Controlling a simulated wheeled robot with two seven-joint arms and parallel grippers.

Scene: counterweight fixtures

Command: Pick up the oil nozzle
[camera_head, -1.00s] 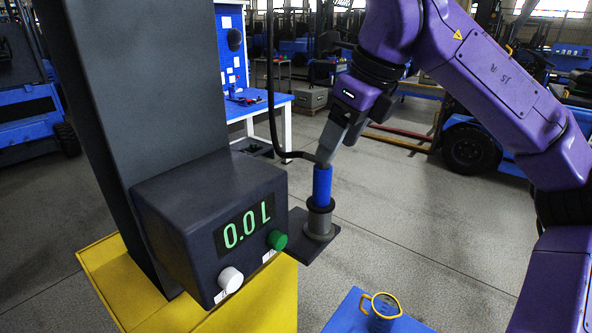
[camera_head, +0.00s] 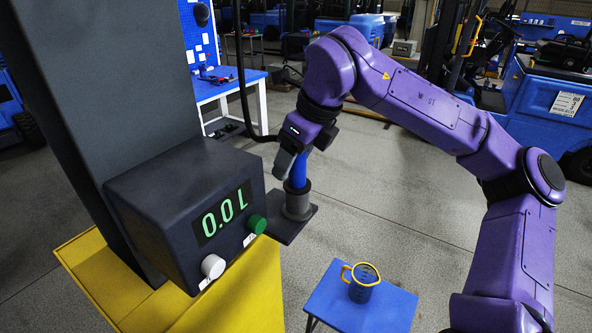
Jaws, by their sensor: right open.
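The oil nozzle (camera_head: 298,172) has a blue grip and stands upright in a round grey holder (camera_head: 297,201) on a dark plate beside the dispenser. A black hose (camera_head: 245,112) hangs behind it and runs toward its top. My right gripper (camera_head: 292,166) is at the upper part of the nozzle, its fingers pointing down and open. The fingers partly cover the nozzle's top, and I cannot tell whether they touch it. My left gripper is not in view.
The dark dispenser box (camera_head: 190,205) reads 0.0 L and has a green knob (camera_head: 257,224) and a white knob (camera_head: 213,266). A blue stool (camera_head: 393,303) holds a measuring jug (camera_head: 362,285) with a yellow handle. A blue workbench (camera_head: 225,88) stands behind.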

